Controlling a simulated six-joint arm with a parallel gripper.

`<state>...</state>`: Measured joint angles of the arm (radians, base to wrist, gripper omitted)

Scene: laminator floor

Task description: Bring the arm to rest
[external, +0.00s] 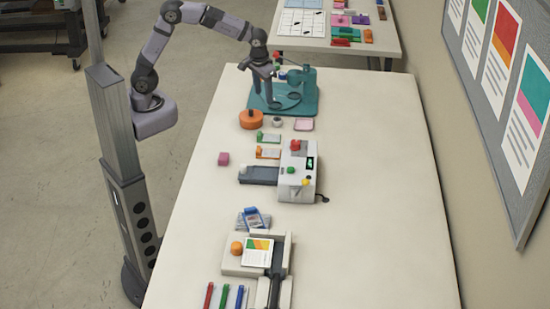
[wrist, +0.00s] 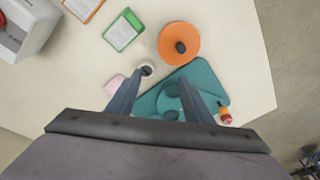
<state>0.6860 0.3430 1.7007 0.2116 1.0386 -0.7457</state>
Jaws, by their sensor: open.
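My gripper (external: 262,78) hangs over the teal machine (external: 308,102) at the far end of the white table. In the wrist view my gripper (wrist: 168,98) is open, its two fingers apart with nothing between them. The teal base (wrist: 205,75) shows below and between the fingers, partly hidden by them. I cannot tell how high the fingertips are above it.
A white laminator (external: 298,180) stands mid-table. The table's right side is clear.

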